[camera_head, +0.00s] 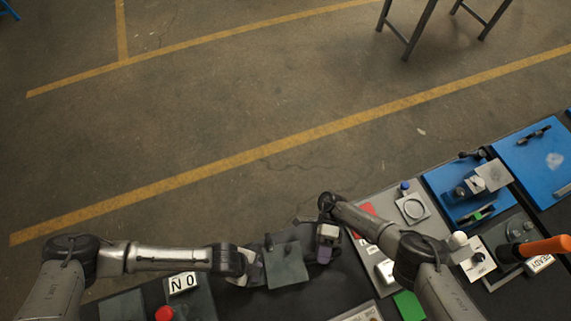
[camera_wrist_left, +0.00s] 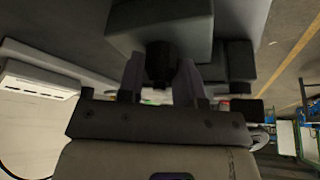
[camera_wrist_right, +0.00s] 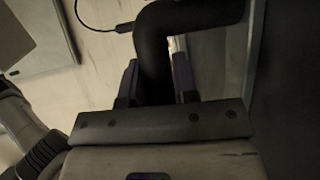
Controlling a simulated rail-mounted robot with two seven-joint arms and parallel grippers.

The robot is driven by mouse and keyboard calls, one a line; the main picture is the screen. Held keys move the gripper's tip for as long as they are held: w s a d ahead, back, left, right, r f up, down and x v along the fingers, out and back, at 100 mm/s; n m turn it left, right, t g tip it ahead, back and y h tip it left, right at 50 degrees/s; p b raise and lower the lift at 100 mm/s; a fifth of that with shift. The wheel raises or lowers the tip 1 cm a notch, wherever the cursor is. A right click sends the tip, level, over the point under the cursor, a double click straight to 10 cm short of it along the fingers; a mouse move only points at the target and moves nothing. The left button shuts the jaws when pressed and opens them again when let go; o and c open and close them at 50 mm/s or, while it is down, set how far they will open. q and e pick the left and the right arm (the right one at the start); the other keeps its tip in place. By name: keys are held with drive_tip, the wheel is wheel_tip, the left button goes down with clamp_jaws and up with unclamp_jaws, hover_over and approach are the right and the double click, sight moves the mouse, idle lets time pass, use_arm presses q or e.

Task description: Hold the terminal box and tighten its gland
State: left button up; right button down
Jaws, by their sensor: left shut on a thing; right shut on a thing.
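The grey-green terminal box (camera_head: 287,268) stands between my two grippers in the head view. Its grey body also shows at the top of the left wrist view (camera_wrist_left: 160,20) and probably along the right edge of the right wrist view (camera_wrist_right: 290,70). My left gripper (camera_head: 257,268) is at the box's left side. In the left wrist view its purple fingers are shut on a short black round piece, apparently the gland (camera_wrist_left: 161,62), against the box. My right gripper (camera_head: 323,252) is at the box's right side. In its wrist view the fingers are shut on a thick black bent bar (camera_wrist_right: 155,50), apparently a handle.
A red button (camera_head: 164,313) and a "NO" sign (camera_head: 183,283) are at the lower left. Panels with a blue fixture (camera_head: 465,190), a green block (camera_head: 408,305) and an orange handle (camera_head: 545,246) fill the right. Open floor lies beyond the bench.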

use_arm(q)
drive_tip(key=shift+m, duration=0.4)
drive_tip(key=o, duration=0.7)
drive_tip(key=shift+c, duration=0.2)
